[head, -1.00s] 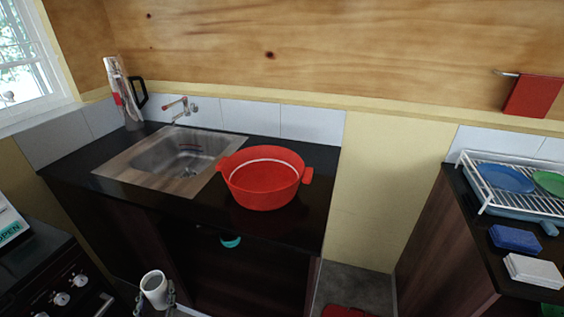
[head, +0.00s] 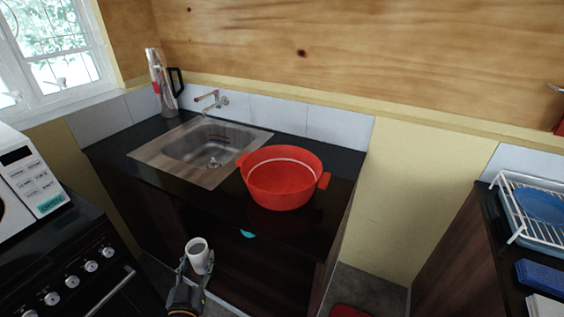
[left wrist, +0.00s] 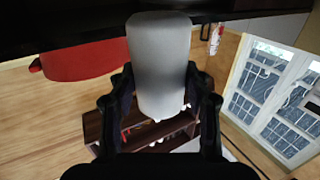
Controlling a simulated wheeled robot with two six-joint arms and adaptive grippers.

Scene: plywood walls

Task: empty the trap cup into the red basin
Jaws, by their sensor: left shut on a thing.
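The white trap cup (head: 198,256) is held upright by my left gripper (head: 196,268), which is shut on it low in front of the counter. In the left wrist view the cup (left wrist: 160,62) stands between the two dark fingers (left wrist: 158,92). What is inside the cup is too small to tell. The red basin (head: 283,180) sits on the black counter, right of the sink, above and to the right of the cup. It also shows in the left wrist view (left wrist: 82,58) at the upper left. My right gripper is not in view.
The steel sink (head: 200,152) with a red-handled tap (head: 211,101) is left of the basin. A stove (head: 85,260) with a microwave (head: 30,180) stands at the left. A dish rack (head: 540,215) is at the right. A teal object (head: 248,234) shows just under the counter edge.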

